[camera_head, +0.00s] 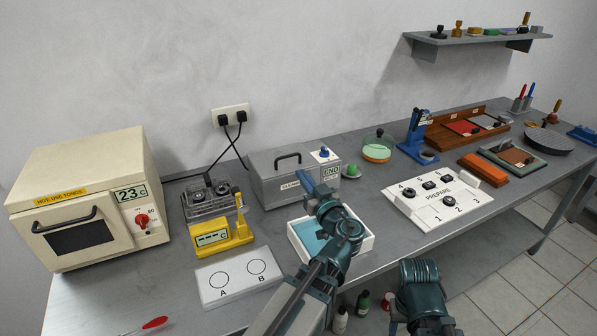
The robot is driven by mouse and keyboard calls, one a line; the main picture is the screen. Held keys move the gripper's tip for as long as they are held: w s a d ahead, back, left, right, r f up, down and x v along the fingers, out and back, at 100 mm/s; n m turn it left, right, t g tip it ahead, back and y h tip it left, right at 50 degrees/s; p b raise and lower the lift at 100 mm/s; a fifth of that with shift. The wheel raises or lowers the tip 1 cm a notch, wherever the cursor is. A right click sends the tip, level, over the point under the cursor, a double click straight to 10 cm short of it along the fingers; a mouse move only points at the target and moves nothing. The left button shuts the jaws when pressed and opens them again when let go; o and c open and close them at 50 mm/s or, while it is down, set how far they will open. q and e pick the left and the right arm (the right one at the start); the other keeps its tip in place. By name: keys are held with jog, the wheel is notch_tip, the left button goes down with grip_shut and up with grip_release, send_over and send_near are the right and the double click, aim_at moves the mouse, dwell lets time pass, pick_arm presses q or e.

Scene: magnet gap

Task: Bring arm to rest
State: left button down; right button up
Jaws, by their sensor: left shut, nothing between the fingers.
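My left arm reaches up from the bottom middle over the front edge of the bench. Its gripper (306,181) is shut and empty, in front of the grey cleaner box (275,185) and above the back of a white tray with a blue inside (361,244). I cannot tell whether the fingertips touch the box. My right arm (420,292) shows only in part at the bottom, in front of the bench edge. Its gripper does not show.
A cream oven (40,185) stands at the left, with a yellow device (222,238) and an A/B card (237,283) beside it. A white PREPARE board (425,214) lies right of the tray. Bottles (341,319) stand below the bench.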

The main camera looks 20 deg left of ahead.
pick_arm(q)
jog(key=shift+s+d+f, duration=0.2)
jog(key=shift+s+d, duration=0.05)
jog(key=shift+s, duration=0.05)
pick_arm(e)
jog(key=shift+f, duration=0.2)
